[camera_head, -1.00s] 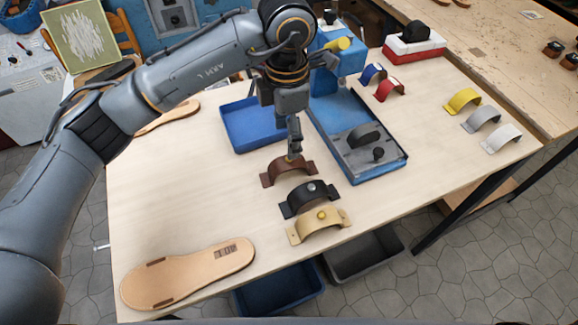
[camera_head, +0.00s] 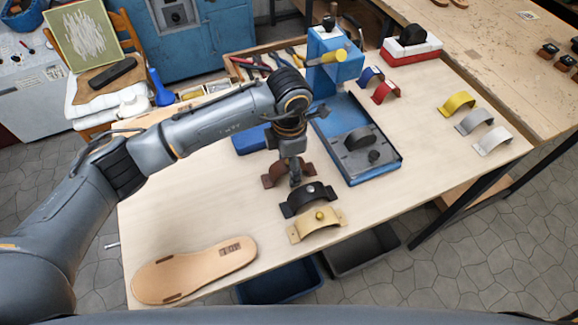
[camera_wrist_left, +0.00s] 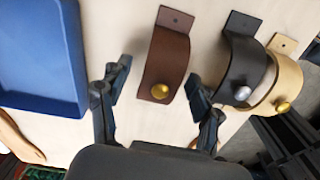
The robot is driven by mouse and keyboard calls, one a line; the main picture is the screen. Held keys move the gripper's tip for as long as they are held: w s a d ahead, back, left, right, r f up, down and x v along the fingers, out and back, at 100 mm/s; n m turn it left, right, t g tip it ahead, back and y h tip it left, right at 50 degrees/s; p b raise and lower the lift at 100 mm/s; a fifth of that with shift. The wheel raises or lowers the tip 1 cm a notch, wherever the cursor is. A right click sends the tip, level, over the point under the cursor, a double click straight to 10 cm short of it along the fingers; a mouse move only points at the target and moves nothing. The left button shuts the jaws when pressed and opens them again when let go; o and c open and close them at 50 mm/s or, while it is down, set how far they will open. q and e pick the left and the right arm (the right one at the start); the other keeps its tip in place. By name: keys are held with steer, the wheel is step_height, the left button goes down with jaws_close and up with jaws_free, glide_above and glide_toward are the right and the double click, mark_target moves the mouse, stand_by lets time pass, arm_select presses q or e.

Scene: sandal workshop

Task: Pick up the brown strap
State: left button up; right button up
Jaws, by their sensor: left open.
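The brown strap (camera_head: 275,174) is an arched band standing on the table, partly hidden behind my left gripper in the head view. In the left wrist view the brown strap (camera_wrist_left: 167,62) shows whole, with a gold stud at its near end. My left gripper (camera_head: 296,180) is low over it, pointing down. In the wrist view my left gripper (camera_wrist_left: 158,90) is open, one finger on each side of the strap, with the right finger near the black strap. I cannot tell whether a finger touches either strap. My right gripper is not in view.
A black strap (camera_head: 309,199) and a tan strap (camera_head: 317,225) stand close by in a row. A sandal sole (camera_head: 193,271) lies front left. Red, blue, yellow, grey and white straps stand farther right.

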arm_select(q)
steer(key=c, duration=1)
steer(key=shift+r, duration=0.1)
